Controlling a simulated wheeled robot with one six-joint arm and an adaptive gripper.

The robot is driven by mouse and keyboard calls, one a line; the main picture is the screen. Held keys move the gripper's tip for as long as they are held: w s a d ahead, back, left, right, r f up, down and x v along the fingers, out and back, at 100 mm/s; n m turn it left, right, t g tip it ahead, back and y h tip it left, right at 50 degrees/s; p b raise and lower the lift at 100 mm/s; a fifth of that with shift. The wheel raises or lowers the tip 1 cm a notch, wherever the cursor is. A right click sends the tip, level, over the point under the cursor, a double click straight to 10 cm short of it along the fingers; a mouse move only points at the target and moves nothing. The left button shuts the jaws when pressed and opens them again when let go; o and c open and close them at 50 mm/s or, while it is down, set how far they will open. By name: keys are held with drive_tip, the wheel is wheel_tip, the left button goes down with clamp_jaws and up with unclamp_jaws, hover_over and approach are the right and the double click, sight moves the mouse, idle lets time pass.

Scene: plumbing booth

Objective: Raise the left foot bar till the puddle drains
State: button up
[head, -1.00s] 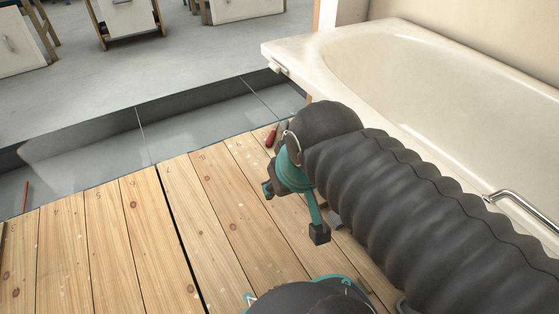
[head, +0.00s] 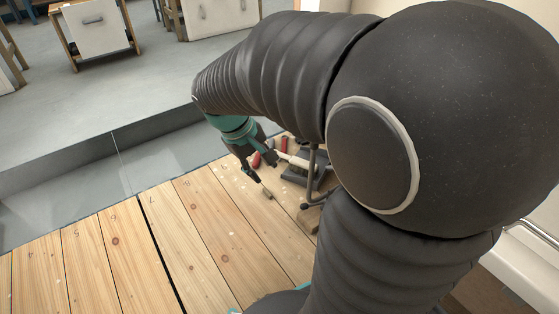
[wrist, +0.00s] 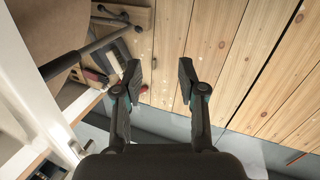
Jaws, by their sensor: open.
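My gripper (head: 258,178) hangs over the far end of the plank floor in the head view. In the wrist view my gripper (wrist: 160,80) is open, with nothing between its fingers. A grey metal bar with a dark end (wrist: 85,53) lies left of the fingers, apart from them. An upright dark bar on a dark base (head: 312,165) stands just right of my gripper in the head view. I cannot tell whether either is the left foot bar. No puddle can be made out. My arm covers most of the bathtub.
Red-handled tools (head: 284,145) lie near my gripper. The bathtub's pale edge (head: 525,255) shows at lower right. The plank floor (head: 120,240) is clear to the left, with a sunken grey channel (head: 60,195) beyond it. White cabinets (head: 100,30) stand far back.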

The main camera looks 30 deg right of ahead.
drive_tip(key=w+d+f+n+g+h, duration=0.2)
drive_tip(key=w+d+f+g+h, duration=0.15)
drive_tip(key=w+f, duration=0.45)
drive_tip(key=w+d+f+n+g+h, duration=0.25)
drive_tip(key=w+d+f, duration=0.25)
drive_tip(key=f, duration=0.6)
drive_tip(key=n+t+h, duration=0.1)
drive_tip(key=n+h, duration=0.5)
drive_tip(key=h, duration=0.2)
approach(309, 206)
drive_tip(key=shift+t, duration=0.4)
drive_tip(key=x, duration=1.3)
drive_tip(key=shift+f, duration=0.2)
drive_tip(key=shift+a, duration=0.1)
clamp_jaws()
drive_tip(key=shift+w, duration=0.1)
